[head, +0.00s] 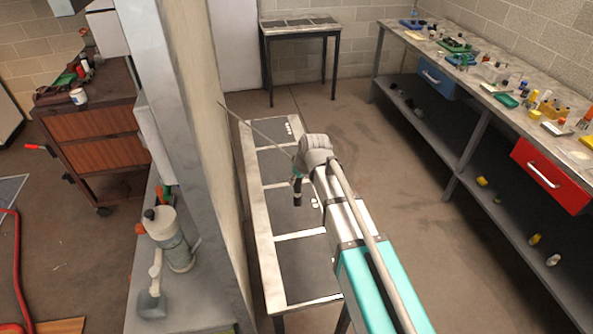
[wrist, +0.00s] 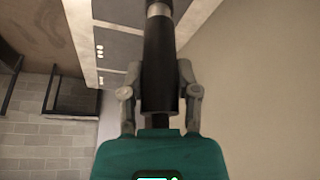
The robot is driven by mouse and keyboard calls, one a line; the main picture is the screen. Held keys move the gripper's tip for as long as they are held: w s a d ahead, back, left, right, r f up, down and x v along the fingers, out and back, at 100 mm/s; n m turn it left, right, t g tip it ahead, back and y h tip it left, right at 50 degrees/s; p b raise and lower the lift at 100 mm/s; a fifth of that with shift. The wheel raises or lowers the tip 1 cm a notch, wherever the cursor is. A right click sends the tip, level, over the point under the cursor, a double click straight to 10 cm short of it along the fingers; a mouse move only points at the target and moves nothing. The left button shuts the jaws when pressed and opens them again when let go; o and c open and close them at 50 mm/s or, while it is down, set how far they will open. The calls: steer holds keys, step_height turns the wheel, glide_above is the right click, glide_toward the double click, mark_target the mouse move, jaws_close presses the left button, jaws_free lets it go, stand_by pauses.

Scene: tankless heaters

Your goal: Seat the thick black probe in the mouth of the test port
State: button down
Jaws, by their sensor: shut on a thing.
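The thick black probe (wrist: 158,65) is between the two fingers of my gripper (wrist: 158,82) in the wrist view, which is shut on it. The probe runs up out of the top of that view, with a light metal band near its far end. In the head view a short dark piece (head: 297,192) shows beside my wrist; it looks like the probe, but my arm partly hides this area. The test port's mouth cannot be made out for sure in either view.
A pale wall panel (head: 212,130) stands left of my arm. A low bench with dark panels (head: 285,205) lies beneath my wrist. A grey valve fitting (head: 170,238) stands left of the wall. A cluttered workbench (head: 470,130) runs along the right. The floor between benches is clear.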

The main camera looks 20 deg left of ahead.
steer(key=s+d+r+p, duration=0.2)
steer(key=s+d+r, duration=0.1)
steer(key=s, duration=0.3)
steer(key=shift+s+d, duration=0.15)
steer(key=shift+d, duration=0.35)
steer(key=shift+r, duration=0.1)
steer(key=shift+r+p, duration=0.1)
steer(key=shift+p, duration=0.2)
steer(key=d+r+p, duration=0.2)
steer(key=r+p, duration=1)
steer(key=d+r+m+p, duration=0.1)
steer(key=d+r+p, duration=0.2)
steer(key=r+p, duration=0.9)
steer(key=shift+s+d+r+t+p, duration=0.25)
steer(key=shift+d+r+t+p, duration=0.05)
steer(key=shift+d+r, duration=0.05)
steer(key=shift+s, duration=0.1)
